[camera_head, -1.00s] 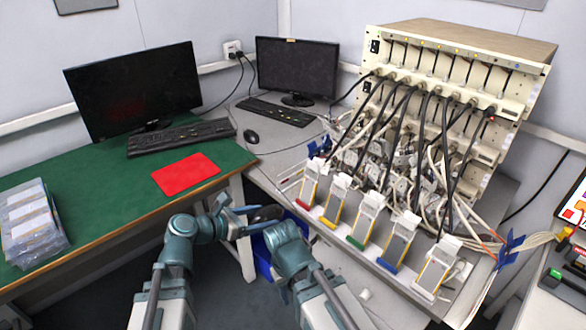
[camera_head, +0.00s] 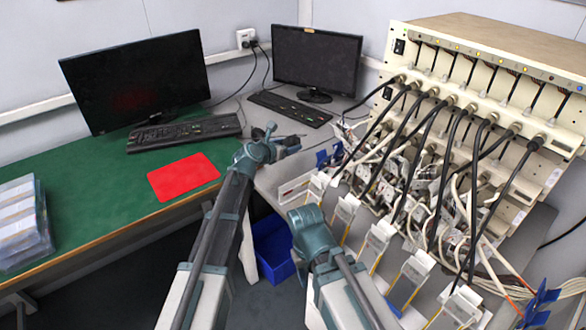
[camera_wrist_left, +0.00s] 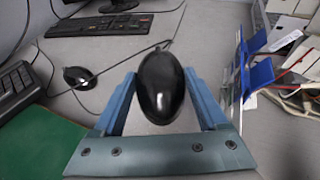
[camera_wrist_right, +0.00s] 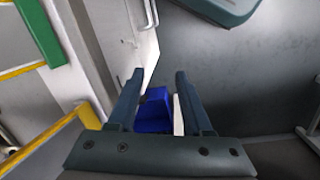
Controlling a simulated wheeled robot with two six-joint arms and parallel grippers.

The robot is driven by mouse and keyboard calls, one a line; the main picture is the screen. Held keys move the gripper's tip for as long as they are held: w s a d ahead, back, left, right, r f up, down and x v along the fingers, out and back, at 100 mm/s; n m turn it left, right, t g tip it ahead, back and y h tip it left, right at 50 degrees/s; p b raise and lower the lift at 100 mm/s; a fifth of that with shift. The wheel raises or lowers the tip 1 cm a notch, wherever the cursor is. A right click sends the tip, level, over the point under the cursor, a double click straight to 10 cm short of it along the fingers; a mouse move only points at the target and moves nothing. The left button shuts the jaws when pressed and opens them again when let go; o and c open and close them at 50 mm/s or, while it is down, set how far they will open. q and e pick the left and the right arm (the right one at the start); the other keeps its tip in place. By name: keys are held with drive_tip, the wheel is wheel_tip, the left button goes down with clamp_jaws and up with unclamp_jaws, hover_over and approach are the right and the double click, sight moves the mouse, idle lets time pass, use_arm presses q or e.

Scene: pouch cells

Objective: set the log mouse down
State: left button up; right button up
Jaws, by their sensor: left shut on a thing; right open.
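A black mouse (camera_wrist_left: 162,88) is between the two blue fingers of my left gripper in the left wrist view. The gripper is shut on it, above the grey desk surface (camera_wrist_left: 115,58). In the head view my left gripper (camera_head: 280,138) is over the grey desk near the small keyboard (camera_head: 290,108), and the held mouse is hard to make out there. A second black mouse (camera_wrist_left: 78,77) lies on the desk to the left in the left wrist view. My right gripper (camera_wrist_right: 157,98) is open and empty, low by the desk's front edge.
A red pad (camera_head: 183,177) and a keyboard (camera_head: 184,132) lie on the green desk. The cell tester (camera_head: 500,75) with cables and several pouch-cell holders (camera_head: 408,276) fills the right. A blue bin (camera_head: 272,247) stands below. Grey desk around the held mouse is mostly clear.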

sight(288, 173)
use_arm(q)
drive_tip(key=shift+f+b, duration=5.15)
drive_tip(key=shift+r, duration=0.15)
drive_tip(key=o, duration=1.1)
drive_tip(key=shift+r, duration=0.1)
drive_tip(key=p+v, duration=0.5)
drive_tip(key=v, duration=0.7)
drive_tip(key=shift+s, duration=0.1)
